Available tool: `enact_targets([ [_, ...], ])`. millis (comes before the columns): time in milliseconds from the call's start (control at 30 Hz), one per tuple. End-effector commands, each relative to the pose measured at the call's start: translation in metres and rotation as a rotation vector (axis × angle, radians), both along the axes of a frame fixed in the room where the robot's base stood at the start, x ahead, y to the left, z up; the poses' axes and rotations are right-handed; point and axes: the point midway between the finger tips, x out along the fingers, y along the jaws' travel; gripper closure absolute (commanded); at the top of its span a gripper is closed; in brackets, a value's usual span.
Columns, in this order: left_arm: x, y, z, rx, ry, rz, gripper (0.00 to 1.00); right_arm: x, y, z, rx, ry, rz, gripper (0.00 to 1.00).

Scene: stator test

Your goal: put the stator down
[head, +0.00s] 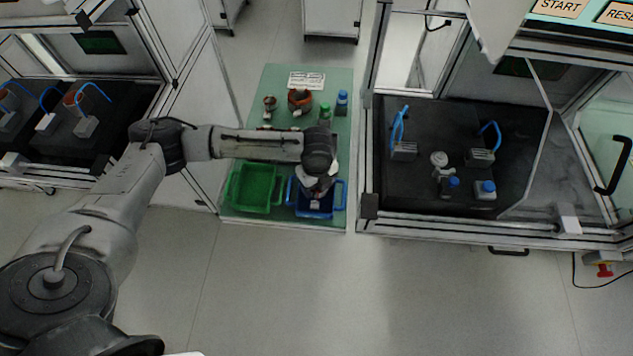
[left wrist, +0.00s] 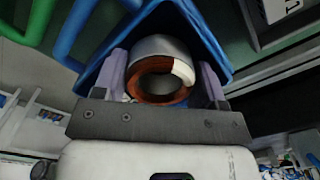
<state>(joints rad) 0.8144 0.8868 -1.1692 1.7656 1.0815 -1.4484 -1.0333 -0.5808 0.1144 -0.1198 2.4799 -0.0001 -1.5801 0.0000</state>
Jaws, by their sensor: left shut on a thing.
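The stator (left wrist: 155,46), a grey ring with copper-coloured windings and a white patch, sits between the two fingers of my left gripper (left wrist: 163,85) in the left wrist view. The fingers are shut on its sides. In the head view my left gripper (head: 314,190) points down over the blue crate (head: 317,215), at the front right of the green table. The wrist and gripper mostly hide the stator there. The blue crate also shows behind the stator in the left wrist view (left wrist: 208,45). I cannot tell whether the stator touches the crate floor. My right gripper is not in view.
A green crate (head: 256,188) stands left of the blue one. At the table's back are an orange-brown round part (head: 300,99), a small part (head: 270,103), and green (head: 325,112) and blue-capped (head: 342,100) items. Framed test cells stand on both sides.

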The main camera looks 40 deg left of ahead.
Motion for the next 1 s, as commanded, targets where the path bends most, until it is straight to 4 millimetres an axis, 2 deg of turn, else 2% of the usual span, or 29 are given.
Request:
enact_targets([
  [33, -0.002, 0.002, -0.008, 0.006, 0.006, 0.002, 0.70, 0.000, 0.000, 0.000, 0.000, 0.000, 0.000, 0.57],
  [333, -0.003, 0.002, -0.019, 0.008, 0.006, -0.001, 0.70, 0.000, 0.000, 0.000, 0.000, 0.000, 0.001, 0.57],
  [367, -0.003, 0.002, -0.019, 0.008, 0.007, -0.001, 0.33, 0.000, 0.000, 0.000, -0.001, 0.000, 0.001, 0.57],
  [467, -0.003, 0.003, -0.020, 0.008, 0.007, -0.001, 0.24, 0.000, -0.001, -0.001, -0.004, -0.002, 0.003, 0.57],
  [667, -0.003, 0.003, -0.019, 0.008, 0.006, -0.002, 0.24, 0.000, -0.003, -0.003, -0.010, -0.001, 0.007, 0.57],
  [767, -0.003, 0.003, -0.012, 0.009, 0.005, 0.000, 0.24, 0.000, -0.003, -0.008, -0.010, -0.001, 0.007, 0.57],
  [1000, -0.002, 0.002, 0.041, 0.005, 0.005, 0.000, 0.24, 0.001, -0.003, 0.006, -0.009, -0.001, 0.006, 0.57],
])
